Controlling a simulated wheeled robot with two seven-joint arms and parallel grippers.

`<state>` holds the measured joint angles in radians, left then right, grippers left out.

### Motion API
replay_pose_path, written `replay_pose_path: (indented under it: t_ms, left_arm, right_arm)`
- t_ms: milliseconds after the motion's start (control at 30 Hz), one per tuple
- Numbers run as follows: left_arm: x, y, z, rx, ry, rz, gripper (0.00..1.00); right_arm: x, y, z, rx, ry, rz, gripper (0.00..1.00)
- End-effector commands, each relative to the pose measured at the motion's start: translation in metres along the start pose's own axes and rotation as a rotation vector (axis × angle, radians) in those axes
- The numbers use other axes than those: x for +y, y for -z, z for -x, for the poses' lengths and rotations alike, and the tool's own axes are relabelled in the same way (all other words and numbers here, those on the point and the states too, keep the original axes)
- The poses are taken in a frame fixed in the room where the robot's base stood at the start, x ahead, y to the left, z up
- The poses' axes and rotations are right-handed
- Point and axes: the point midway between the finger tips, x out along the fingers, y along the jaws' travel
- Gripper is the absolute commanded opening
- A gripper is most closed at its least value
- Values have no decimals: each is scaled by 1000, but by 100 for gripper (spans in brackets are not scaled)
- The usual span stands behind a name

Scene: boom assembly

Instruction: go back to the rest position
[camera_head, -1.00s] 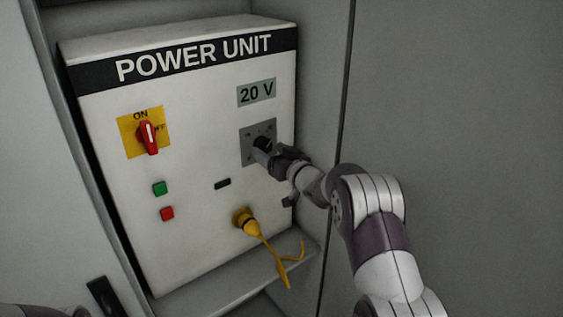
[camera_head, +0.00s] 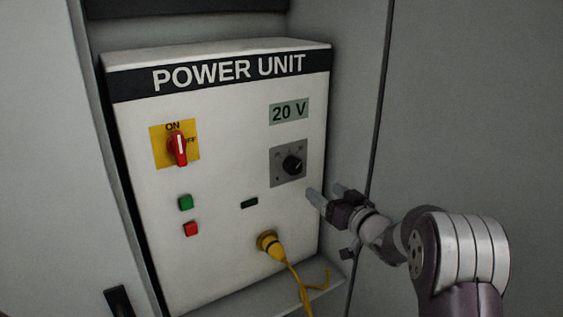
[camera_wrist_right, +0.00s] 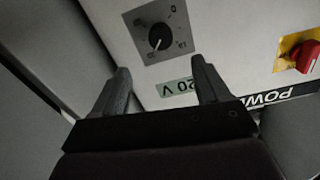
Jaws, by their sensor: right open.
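My right gripper (camera_head: 326,192) is open and empty, just right of and below the black knob (camera_head: 293,164) on the power unit (camera_head: 225,235). Its two fingers are apart and clear of the knob. In the right wrist view the spread fingers of the right gripper (camera_wrist_right: 162,85) show below the knob (camera_wrist_right: 159,37), with nothing between them. The knob sits on a grey plate under a label reading 20 V (camera_head: 289,111). My left gripper is not in view.
The power unit's front also carries a red rotary switch (camera_head: 179,149) on a yellow plate, a green button (camera_head: 186,202), a red button (camera_head: 191,229) and a yellow plug (camera_head: 268,242) with a cable. A grey wall (camera_head: 470,100) stands at the right.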

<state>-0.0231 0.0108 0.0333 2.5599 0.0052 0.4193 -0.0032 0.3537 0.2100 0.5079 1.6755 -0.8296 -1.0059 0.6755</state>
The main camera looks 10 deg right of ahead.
Motion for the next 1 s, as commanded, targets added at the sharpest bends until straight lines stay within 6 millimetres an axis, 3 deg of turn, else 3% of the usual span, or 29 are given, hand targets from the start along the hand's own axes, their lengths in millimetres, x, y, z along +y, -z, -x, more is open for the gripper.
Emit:
replay_pose_path:
  t_ms: [67,133,200,267,300,400,500,600,700,1000]
  left_arm:
    - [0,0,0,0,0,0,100]
    - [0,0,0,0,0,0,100]
    - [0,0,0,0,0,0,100]
    - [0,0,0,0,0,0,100]
    - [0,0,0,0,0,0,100]
    - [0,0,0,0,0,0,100]
    - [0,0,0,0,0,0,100]
    - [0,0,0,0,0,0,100]
    - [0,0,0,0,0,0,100]
    - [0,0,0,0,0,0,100]
  right_arm:
    - [10,-10,1,-50,-49,48,75]
    - [32,-41,11,-170,-169,73,75]
    - [53,-85,43,-382,-336,76,75]
    - [48,-127,86,-626,-447,56,75]
    - [33,-150,116,-783,-485,34,75]
    - [-19,-188,187,-1109,-495,-35,75]
    - [-72,-205,242,-1328,-450,-100,75]
    - [-112,-209,274,-1433,-406,-145,75]
    - [-134,-202,274,-1415,-356,-109,75]
    - [-136,-202,271,-1413,-345,-95,75]
